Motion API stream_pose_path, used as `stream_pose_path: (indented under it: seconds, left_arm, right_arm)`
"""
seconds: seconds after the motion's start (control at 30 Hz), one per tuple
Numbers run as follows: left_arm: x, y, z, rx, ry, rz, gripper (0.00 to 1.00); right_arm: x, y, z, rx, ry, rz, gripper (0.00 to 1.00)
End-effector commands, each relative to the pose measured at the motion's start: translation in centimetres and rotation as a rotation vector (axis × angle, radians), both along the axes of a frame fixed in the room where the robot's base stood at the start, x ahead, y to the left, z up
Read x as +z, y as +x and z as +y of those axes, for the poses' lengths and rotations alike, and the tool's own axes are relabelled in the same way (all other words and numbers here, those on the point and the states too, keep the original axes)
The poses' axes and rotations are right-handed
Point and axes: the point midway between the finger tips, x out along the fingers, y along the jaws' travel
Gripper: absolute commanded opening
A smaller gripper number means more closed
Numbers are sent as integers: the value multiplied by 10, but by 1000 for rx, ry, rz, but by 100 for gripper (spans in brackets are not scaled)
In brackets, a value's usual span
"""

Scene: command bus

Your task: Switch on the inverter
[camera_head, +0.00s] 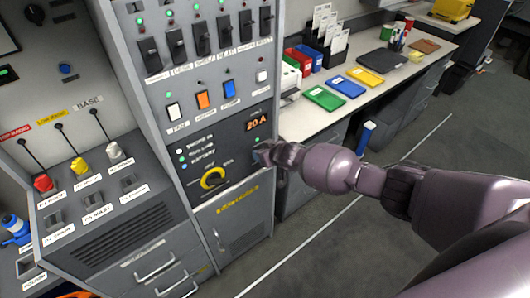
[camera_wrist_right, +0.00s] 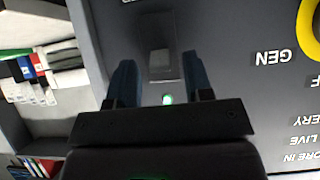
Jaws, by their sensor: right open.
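The inverter panel (camera_head: 195,140) is a dark plate on the grey cabinet, with a lit orange "20 A" display (camera_head: 257,121), small lit lamps and a yellow rotary knob (camera_head: 213,178). My right gripper (camera_head: 262,156) is at the panel's right edge and hides what lies behind it. In the right wrist view, my right gripper (camera_wrist_right: 157,68) is open, one finger on each side of a small grey switch (camera_wrist_right: 160,58). Contact cannot be told. A green lamp (camera_wrist_right: 167,99) is lit beside the switch. My left gripper is not in view.
Above the panel are white, orange and blue rocker switches (camera_head: 202,100) and a row of black switches (camera_head: 203,38). Red, yellow and white levers (camera_head: 80,165) stand at the left. A desk (camera_head: 305,119) with coloured folders lies to the right.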

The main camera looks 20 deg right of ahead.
Motion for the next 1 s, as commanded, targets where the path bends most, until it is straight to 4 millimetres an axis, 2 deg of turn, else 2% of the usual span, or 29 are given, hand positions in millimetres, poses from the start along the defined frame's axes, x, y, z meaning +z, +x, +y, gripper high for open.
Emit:
stream_pose_path:
  seconds: [0.27, 1.0]
  left_arm:
    - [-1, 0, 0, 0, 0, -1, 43]
    - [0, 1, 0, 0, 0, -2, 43]
  right_arm:
    - [6, -10, -4, 0, 2, 2, 47]
    - [54, -75, -28, 0, 0, 0, 47]
